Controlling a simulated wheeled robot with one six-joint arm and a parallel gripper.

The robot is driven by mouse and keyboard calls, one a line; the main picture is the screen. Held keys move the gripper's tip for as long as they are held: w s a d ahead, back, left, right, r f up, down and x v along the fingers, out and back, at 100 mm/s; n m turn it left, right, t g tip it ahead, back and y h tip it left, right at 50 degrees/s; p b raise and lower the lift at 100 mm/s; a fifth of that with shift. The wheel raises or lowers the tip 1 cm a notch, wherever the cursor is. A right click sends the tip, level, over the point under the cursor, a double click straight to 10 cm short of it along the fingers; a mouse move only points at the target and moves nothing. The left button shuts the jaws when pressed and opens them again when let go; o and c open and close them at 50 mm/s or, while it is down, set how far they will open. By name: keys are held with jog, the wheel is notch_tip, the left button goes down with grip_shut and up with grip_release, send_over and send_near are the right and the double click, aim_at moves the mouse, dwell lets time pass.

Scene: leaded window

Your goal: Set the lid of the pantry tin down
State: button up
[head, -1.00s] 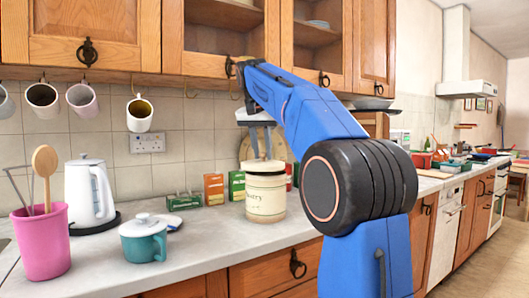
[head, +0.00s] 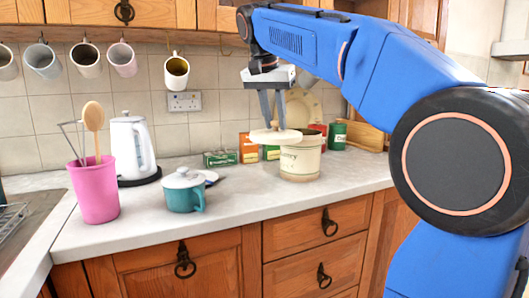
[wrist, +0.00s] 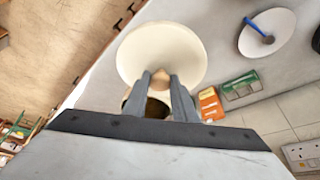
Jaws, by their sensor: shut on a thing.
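The pantry tin (head: 301,162) is a cream canister standing on the counter, with part of its lettering showing in the head view. Its lid (head: 268,137) is a round cream disc with a wooden knob, held roughly level and off the tin. In the head view the lid overlaps the tin's upper left. My gripper (head: 273,124) points down and is shut on the lid's knob. In the wrist view the lid (wrist: 158,42) spreads out beyond my gripper (wrist: 160,80), and the tin's dark opening (wrist: 157,108) shows partly between the fingers.
A teal pot (head: 184,196), a pink utensil holder (head: 96,190) and a white kettle (head: 131,148) stand to the left. Small boxes (head: 249,148) and a green canister (head: 337,136) are behind the tin. Bare counter (head: 245,195) lies between pot and tin.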

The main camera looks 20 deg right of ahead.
jog(key=w+a+f, duration=0.6)
jog(key=a+f, duration=0.1)
jog(key=shift+m, duration=0.3)
jog(key=shift+w+a+f, duration=0.15)
jog(key=shift+f, duration=1.6)
jog(key=shift+w+a+f, duration=0.1)
jog(key=shift+w+f, duration=0.05)
jog(key=shift+f, duration=1.55)
jog(key=shift+w+a+f, duration=0.15)
jog(key=shift+f, duration=1.6)
jog(key=o, duration=1)
jog(key=shift+f, duration=0.15)
jog(key=shift+o, duration=0.2)
jog(key=v, duration=1.2)
jog(key=shift+a, duration=0.2)
jog(key=shift+w, duration=0.1)
